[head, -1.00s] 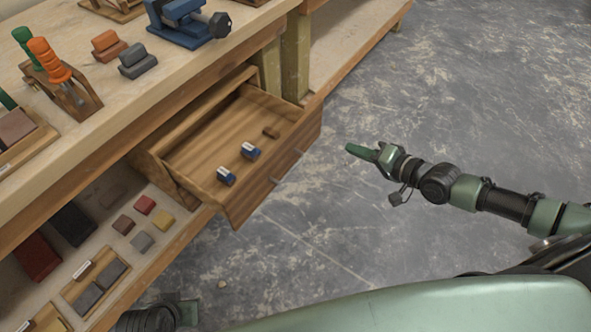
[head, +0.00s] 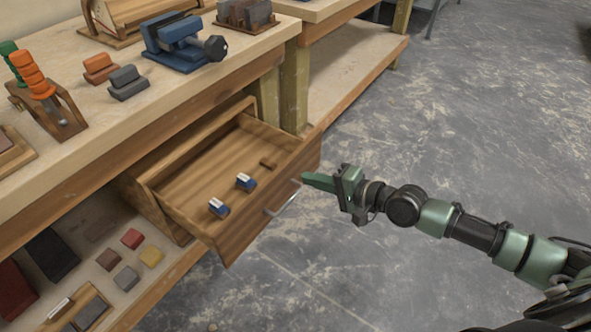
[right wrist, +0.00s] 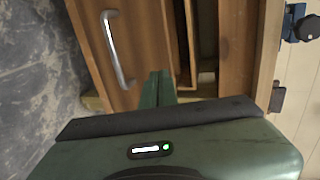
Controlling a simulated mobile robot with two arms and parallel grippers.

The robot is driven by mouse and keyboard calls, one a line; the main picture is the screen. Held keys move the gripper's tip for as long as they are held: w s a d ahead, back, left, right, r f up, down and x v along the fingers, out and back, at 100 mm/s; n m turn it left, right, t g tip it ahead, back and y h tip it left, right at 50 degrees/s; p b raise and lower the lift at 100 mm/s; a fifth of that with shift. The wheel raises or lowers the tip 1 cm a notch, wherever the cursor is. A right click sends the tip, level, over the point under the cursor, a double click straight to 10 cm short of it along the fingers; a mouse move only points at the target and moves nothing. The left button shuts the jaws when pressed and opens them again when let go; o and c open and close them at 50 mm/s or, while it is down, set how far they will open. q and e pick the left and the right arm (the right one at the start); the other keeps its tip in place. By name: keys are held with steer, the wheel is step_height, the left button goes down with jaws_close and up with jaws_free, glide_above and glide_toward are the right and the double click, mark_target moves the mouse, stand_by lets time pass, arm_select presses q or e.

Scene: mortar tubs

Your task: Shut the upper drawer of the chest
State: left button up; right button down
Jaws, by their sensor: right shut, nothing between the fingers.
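The upper drawer (head: 262,213) of the wooden chest (head: 150,205) is pulled well out from under the bench top. Two blue-and-white pieces and a small brown block lie inside it. A metal bar handle (head: 284,199) is on its front, and the handle also shows in the right wrist view (right wrist: 117,50). My right gripper (head: 306,180) is shut and empty, with its fingertips close to the drawer front, near the handle's upper right end. I cannot tell whether they touch. In the right wrist view the green fingers (right wrist: 158,88) point at the drawer front. My left gripper is not in view.
The workbench top (head: 105,130) above the drawer holds a blue vise (head: 180,42), orange and grey blocks and a tool rack. The lower shelf (head: 165,262) has several coloured blocks. Bare concrete floor (head: 440,110) lies open to the right.

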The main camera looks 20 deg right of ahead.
mark_target(285, 169)
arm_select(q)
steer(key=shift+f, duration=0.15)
arm_select(e)
steer(key=shift+r+x, duration=0.25)
steer(key=shift+x, duration=1)
steer(key=shift+r+x, duration=0.25)
steer(key=shift+x, duration=1)
steer(key=shift+w+a, duration=0.15)
